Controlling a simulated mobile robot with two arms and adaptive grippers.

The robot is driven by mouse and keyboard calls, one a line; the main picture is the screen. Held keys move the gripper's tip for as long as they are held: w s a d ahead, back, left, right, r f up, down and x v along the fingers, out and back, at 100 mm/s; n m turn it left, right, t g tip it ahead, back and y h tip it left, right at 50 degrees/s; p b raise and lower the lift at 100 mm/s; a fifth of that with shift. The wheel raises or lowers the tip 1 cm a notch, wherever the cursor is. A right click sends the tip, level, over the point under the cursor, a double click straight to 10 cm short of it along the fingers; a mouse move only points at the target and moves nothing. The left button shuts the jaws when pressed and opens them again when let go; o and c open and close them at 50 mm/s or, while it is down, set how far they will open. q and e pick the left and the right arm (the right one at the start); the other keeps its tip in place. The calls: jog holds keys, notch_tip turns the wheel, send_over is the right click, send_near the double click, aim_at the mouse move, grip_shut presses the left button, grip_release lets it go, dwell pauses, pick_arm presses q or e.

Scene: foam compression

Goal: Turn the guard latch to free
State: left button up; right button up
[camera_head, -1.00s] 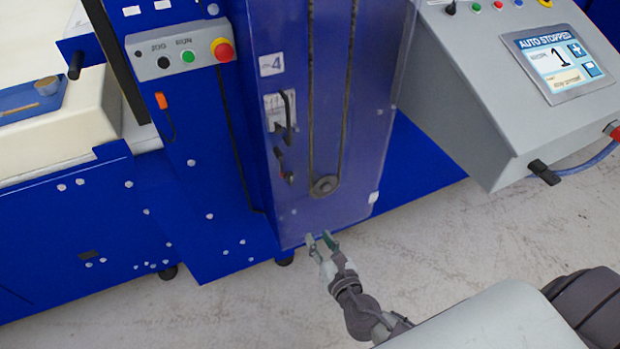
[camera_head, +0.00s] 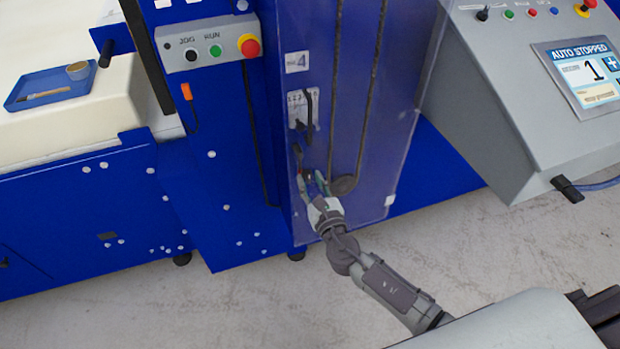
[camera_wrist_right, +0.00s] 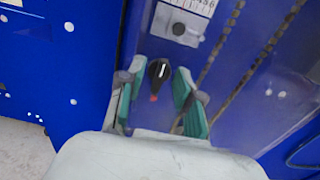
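The guard latch is a small black knob with a white line on its face, centred in the right wrist view (camera_wrist_right: 160,71). A red mark sits just below it. In the head view the latch (camera_head: 298,153) is small, on the lower left part of the guard panel (camera_head: 372,190). My right gripper (camera_head: 311,181) is open, just below the latch in the head view. In the wrist view its green-padded fingers (camera_wrist_right: 158,88) stand on either side of the knob, with gaps on both sides. Contact is not visible. My left gripper is not in view.
A grey console (camera_head: 530,110) reading "AUTO STOPPED" stands at right. The floor in front is clear.

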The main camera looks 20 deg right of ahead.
jog(key=shift+w, duration=0.45)
jog(key=shift+c, duration=0.2)
grip_shut()
